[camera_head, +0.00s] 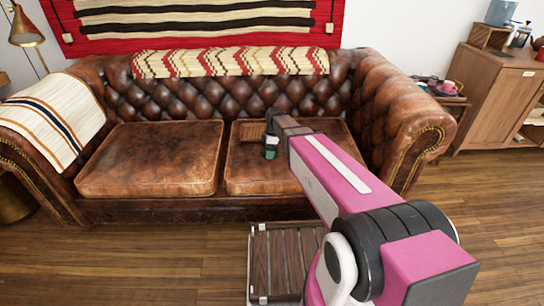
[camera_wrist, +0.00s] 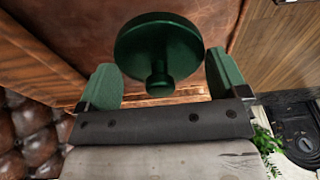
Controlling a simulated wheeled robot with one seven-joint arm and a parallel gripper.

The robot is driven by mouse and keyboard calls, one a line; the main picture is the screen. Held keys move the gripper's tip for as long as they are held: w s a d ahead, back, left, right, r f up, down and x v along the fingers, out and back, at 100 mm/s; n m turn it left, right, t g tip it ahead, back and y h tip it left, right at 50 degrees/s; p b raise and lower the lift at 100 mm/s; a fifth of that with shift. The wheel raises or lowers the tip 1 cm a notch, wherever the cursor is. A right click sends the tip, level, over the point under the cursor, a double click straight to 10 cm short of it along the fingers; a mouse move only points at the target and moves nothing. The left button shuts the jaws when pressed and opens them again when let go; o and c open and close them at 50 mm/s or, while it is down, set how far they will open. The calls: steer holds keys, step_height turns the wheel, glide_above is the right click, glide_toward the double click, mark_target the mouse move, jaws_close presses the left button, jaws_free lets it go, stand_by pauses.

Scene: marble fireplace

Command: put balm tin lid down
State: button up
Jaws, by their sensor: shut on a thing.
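The balm tin lid (camera_wrist: 158,40) is a dark green round disc with a small knob at its middle. In the wrist view it sits between the two green fingertips of my gripper (camera_wrist: 164,76), with its knob towards the palm. My gripper is shut on it. In the head view my gripper (camera_head: 270,143) is over the right seat cushion of the brown leather sofa (camera_head: 150,160). The arm and fingers mostly hide the lid there. I cannot tell how high it is above the seat. No tin body can be made out.
A slatted wooden piece (camera_head: 284,262) stands on the floor in front of the sofa. The left cushion (camera_head: 150,158) is bare. A wooden cabinet (camera_head: 495,95) stands at the right.

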steer(key=shift+w+d+f, duration=0.55)
steer(key=shift+d+f, duration=0.05)
steer(key=shift+f, duration=1.85)
steer(key=shift+f, duration=0.1)
steer(key=o, duration=0.6)
steer(key=shift+c, duration=0.2)
